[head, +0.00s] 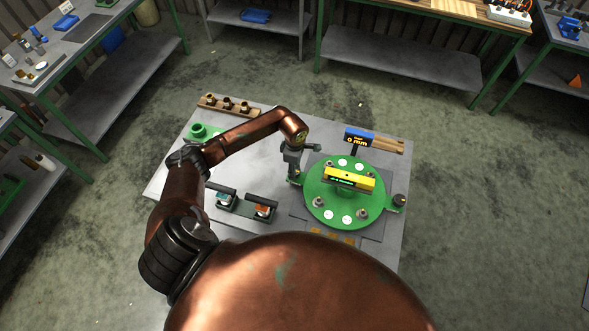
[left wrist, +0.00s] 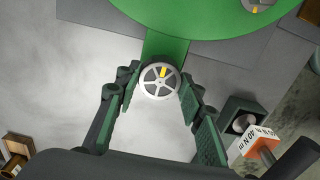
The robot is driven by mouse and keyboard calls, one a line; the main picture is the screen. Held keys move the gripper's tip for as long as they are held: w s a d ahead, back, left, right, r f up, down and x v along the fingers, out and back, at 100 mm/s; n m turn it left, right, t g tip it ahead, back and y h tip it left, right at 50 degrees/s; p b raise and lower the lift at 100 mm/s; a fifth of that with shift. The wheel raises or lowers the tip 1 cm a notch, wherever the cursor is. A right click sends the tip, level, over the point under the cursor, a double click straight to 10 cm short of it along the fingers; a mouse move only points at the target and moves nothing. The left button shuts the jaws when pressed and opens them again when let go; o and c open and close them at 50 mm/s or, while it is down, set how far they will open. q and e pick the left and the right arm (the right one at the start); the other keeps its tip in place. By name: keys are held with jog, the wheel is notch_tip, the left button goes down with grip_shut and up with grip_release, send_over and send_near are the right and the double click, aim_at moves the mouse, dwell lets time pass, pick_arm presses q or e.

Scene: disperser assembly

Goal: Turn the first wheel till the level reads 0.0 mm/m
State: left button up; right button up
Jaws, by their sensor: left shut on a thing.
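The green round disperser plate (head: 325,205) lies on a grey base on the table. The yellow level (head: 352,179) rests across its top; its small display is too small to read. The first wheel (left wrist: 159,82) is a silver spoked handwheel with a yellow mark, at the plate's green lug in the left wrist view. My left gripper (head: 293,178) is at the plate's left edge in the head view. Its fingers (left wrist: 158,90) are shut on the wheel, one on each side. A second dark wheel (head: 400,200) sits at the plate's right lug. My right gripper is out of view.
Two small tools in a dark holder (head: 240,206) lie left of the plate. A wooden rack (head: 229,106) and a green part (head: 203,131) are at the back left. The table's left middle is clear.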

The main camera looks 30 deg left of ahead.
pick_arm(q)
jog(key=shift+n, duration=0.4)
jog(key=shift+c, duration=0.6)
jog(key=n+b, duration=0.2)
jog(key=n, duration=0.1)
jog(key=shift+n, duration=0.4)
jog(key=n+b, duration=0.2)
jog(key=n, duration=0.8)
jog(key=shift+n+b, duration=0.3)
jog(key=shift+n, duration=0.1)
jog(key=n, duration=0.4)
jog(key=shift+n, duration=0.4)
jog(key=o, duration=1.2)
jog(key=shift+c, duration=0.2)
